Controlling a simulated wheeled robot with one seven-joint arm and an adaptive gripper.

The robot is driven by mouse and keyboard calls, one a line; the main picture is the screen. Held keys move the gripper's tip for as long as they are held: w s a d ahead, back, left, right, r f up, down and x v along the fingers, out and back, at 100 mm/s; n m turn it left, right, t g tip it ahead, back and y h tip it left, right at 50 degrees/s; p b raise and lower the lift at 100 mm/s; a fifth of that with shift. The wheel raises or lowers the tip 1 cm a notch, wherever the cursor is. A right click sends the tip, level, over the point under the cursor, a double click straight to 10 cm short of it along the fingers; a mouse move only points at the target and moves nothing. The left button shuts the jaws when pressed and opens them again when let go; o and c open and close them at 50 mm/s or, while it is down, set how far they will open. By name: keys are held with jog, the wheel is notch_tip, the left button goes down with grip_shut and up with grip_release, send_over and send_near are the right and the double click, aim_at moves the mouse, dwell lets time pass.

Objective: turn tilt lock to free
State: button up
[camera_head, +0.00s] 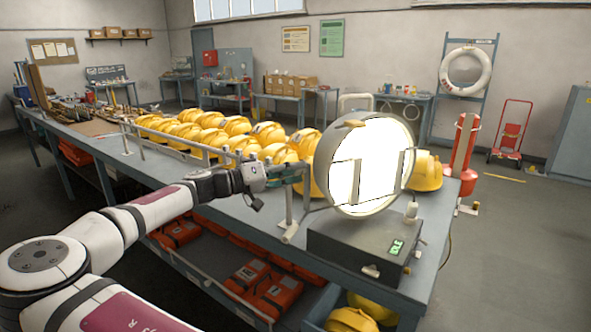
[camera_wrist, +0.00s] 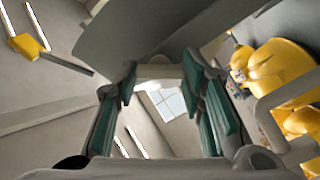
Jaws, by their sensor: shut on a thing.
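A large round lamp (camera_head: 368,165) with a bright white face stands in a yoke on a grey base box (camera_head: 352,246) at the bench's right end. My gripper (camera_head: 297,170) reaches the left side of the lamp housing. In the wrist view my gripper (camera_wrist: 160,74) has its green-padded fingers on either side of a pale piece (camera_wrist: 156,73), which seems to be the tilt lock, beneath the dark housing (camera_wrist: 180,35). The fingers are shut on it. In the head view the lock is hidden at the fingertips, and its setting cannot be read.
Rows of yellow helmets (camera_head: 205,122) fill the bench behind the lamp, with a rail (camera_head: 165,140) along the front. The base box has a small green display (camera_head: 397,247). A red and white cylinder (camera_head: 463,150) stands right of the bench. Orange cases (camera_head: 262,288) lie below.

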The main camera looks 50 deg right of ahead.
jog(key=shift+f+n+p, duration=0.1)
jog(key=shift+n+p, duration=0.8)
jog(key=shift+n, duration=2.8)
jog(key=o, duration=1.1)
jog(key=shift+o, duration=0.2)
jog(key=shift+w, duration=0.1)
jog(key=v, duration=1.2)
